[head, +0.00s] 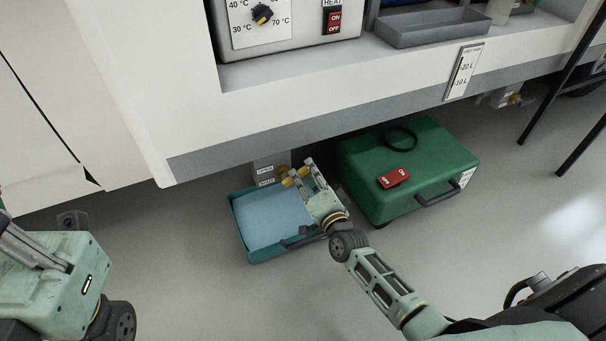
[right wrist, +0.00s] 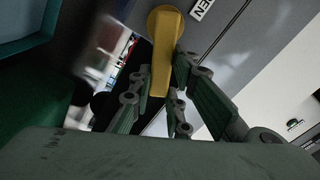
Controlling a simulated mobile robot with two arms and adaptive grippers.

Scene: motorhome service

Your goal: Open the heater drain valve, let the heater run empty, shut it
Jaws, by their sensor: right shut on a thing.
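The heater drain valve's yellow lever (head: 287,182) sits under the motorhome's skirt beside a grey box with small labels (head: 264,170). My right gripper (head: 298,172) is at the lever. In the right wrist view the yellow lever (right wrist: 165,50) runs between the fingers of my right gripper (right wrist: 160,90), which are shut on it. Whether the valve is open or shut is not clear. A teal tray (head: 243,233) lies on the floor below, its inside light blue; I cannot tell how full it is.
The heater panel (head: 264,24) has a dial and a red switch (head: 333,20). A level gauge (head: 463,72) is on the skirt. Dark table legs stand at right.

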